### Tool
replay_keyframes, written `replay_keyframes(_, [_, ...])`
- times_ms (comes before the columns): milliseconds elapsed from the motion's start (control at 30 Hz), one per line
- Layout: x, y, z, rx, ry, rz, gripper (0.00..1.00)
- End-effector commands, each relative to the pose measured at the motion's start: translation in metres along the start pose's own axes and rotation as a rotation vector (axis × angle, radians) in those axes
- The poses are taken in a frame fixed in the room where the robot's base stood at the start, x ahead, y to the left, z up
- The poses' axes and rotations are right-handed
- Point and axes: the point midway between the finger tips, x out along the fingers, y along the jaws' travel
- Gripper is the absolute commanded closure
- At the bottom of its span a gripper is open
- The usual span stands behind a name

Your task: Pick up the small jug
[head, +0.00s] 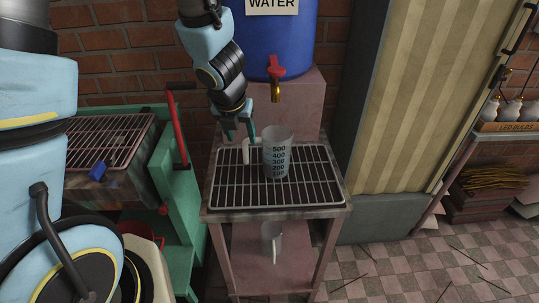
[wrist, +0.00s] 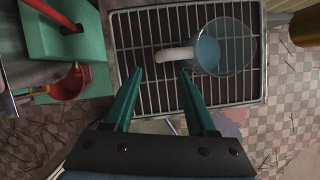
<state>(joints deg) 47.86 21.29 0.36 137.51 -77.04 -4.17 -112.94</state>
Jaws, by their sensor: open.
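A clear measuring jug (head: 277,158) with dark numbers up to 500 stands upright on the wire rack of the stand. Its pale handle (head: 246,152) points left. A smaller-looking clear jug (head: 271,240) stands on the shelf below. My gripper (head: 240,138) is above the rack at the upper jug's handle side, pointing down. In the wrist view, my gripper (wrist: 160,73) is open and empty. The upper jug (wrist: 224,48) is ahead and to the right, with its handle (wrist: 175,54) just past the fingertips. I cannot tell whether they touch.
A blue water barrel (head: 280,35) with a red and brass tap (head: 275,80) stands behind the rack (head: 320,190). A green machine (head: 183,205) with a red lever (head: 178,130) is on the left. The rack's right part is clear.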

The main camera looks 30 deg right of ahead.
Motion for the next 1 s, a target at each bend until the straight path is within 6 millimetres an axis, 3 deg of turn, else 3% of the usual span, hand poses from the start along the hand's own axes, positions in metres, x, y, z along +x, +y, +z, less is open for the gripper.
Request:
replay_keyframes(300, [0.048, 0.0, -0.003, -0.006, 0.001, 0.0, 0.43])
replay_keyframes(467, [0.061, 0.0, -0.002, -0.005, 0.001, 0.0, 0.43])
replay_keyframes(700, [0.095, 0.0, -0.005, -0.004, 0.002, 0.0, 0.43])
replay_keyframes(1000, [0.105, -0.001, -0.003, -0.004, 0.0, -0.001, 0.43])
